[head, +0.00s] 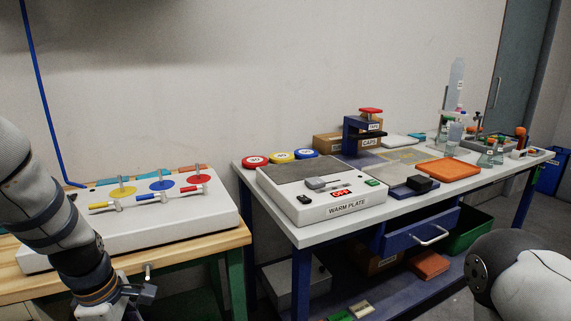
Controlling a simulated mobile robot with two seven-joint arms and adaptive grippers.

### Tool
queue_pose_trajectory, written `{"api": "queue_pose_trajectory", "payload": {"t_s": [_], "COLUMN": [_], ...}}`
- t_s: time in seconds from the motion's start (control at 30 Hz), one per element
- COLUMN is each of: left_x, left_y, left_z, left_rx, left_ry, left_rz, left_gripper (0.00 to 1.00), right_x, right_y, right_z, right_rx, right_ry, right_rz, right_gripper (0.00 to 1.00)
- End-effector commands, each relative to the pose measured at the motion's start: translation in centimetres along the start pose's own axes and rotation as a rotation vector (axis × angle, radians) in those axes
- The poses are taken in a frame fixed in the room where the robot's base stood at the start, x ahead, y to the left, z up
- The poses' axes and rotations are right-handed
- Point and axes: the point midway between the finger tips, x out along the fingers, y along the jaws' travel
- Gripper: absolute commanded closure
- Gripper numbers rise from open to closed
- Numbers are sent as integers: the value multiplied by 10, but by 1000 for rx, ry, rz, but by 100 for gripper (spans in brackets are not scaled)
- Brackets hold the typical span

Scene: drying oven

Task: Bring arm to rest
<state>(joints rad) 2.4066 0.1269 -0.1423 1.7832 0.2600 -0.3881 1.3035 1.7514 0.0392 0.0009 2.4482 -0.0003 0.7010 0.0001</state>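My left arm (70,215) comes in from the left and bends down in front of the wooden bench. Its lower end, with my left gripper (135,294), is at the bottom edge near the bench's front right corner. The gripper is small and partly cut off, so I cannot tell whether it is open or shut. I see nothing clearly held in it. My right arm (525,278) shows only as a rounded white and dark link at the bottom right. My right gripper is out of view.
A white valve panel (150,228) with yellow, blue and red handles lies on the wooden bench (215,247). Right of it, a long table (310,235) holds a warm plate (325,206), an orange tray (448,170) and glassware. A blue drawer (420,231) sits beneath. A gap separates bench and table.

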Motion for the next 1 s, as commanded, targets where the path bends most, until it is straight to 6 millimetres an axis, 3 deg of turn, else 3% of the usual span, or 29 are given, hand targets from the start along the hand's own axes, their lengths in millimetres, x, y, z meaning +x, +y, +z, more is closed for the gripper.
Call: {"api": "queue_pose_trajectory", "payload": {"t_s": [0.03, 0.1, 0.17, 0.2, 0.3, 0.43, 0.5, 0.6, 1.0], "left_x": [30, 67, 94, 107, 126, 126, 122, 119, 119], "left_y": [-32, -80, -127, -159, -237, -313, -335, -349, -348], "left_z": [-4, -9, -12, -14, -13, -6, -2, 1, 1], "left_rx": [132, 370, 592, 745, 1113, 1473, 1589, 1667, 1675], "left_ry": [29, 61, 69, 64, 14, -81, -119, -145, -143], "left_rz": [-44, -95, -142, -173, -232, -260, -258, -250, -247], "left_gripper": [39, 39, 39, 39, 39, 39, 39, 39, 39], "right_x": [0, 0, -1, -1, -1, -1, -1, -1, -1], "right_y": [0, 0, 0, 0, 0, 0, 0, 0, 0], "right_z": [1, 1, 1, 1, 1, 1, 1, 1, 1], "right_rx": [0, 1, 1, 1, 1, 1, 1, 1, 1], "right_ry": [-1, -2, -3, -3, -2, -1, -1, -1, -2], "right_rz": [0, 1, 1, 1, 1, 1, 1, 1, 1], "right_gripper": [60, 60, 60, 60, 60, 60, 60, 60, 60]}}
